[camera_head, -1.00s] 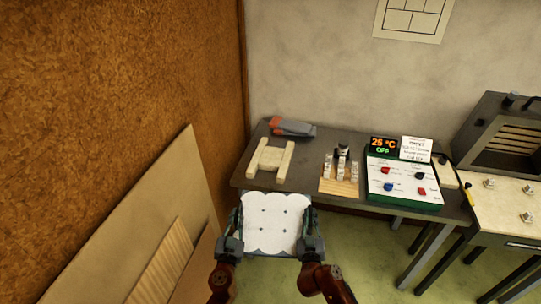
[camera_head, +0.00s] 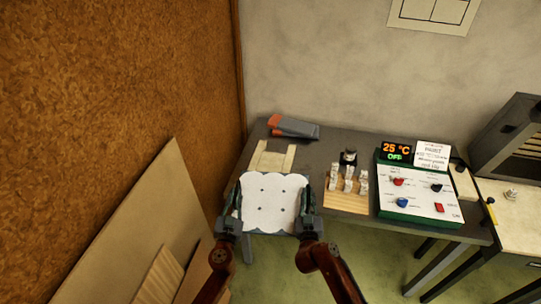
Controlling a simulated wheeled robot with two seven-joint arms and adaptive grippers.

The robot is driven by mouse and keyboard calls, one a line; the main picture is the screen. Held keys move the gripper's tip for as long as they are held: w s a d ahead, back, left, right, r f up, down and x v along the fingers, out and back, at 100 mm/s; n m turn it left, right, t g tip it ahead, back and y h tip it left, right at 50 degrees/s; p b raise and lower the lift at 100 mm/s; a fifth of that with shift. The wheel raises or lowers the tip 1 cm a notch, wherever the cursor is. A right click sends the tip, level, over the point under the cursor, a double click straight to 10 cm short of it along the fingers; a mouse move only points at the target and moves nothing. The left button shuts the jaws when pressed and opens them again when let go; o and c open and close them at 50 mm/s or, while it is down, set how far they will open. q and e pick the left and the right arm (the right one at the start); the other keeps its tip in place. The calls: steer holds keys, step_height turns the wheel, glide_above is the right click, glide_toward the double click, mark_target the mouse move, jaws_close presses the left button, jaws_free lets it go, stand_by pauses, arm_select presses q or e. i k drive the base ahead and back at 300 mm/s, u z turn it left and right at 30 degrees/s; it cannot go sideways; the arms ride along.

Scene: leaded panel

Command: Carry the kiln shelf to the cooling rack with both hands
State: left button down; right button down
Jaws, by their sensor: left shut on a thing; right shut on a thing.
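The kiln shelf (camera_head: 272,203) is a white slab with a scalloped edge and several small dark dots. It is held between my two grippers in front of the table. My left gripper (camera_head: 234,203) is shut on its left side. My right gripper (camera_head: 308,205) is shut on its right side. The cooling rack appears to be the pale wooden frame (camera_head: 271,158) on the left part of the table. The shelf's far edge hides the near part of this frame in the picture. I cannot tell whether the shelf touches it.
The grey table (camera_head: 325,147) also bears an orange and grey item (camera_head: 292,127), a wooden board (camera_head: 346,203) with small pieces, and a control box (camera_head: 418,192) reading 25 °C, OFF. A kiln (camera_head: 510,135) stands at right. Large panels (camera_head: 130,225) lean at left.

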mark_target(270, 163)
steer(key=i, duration=0.9)
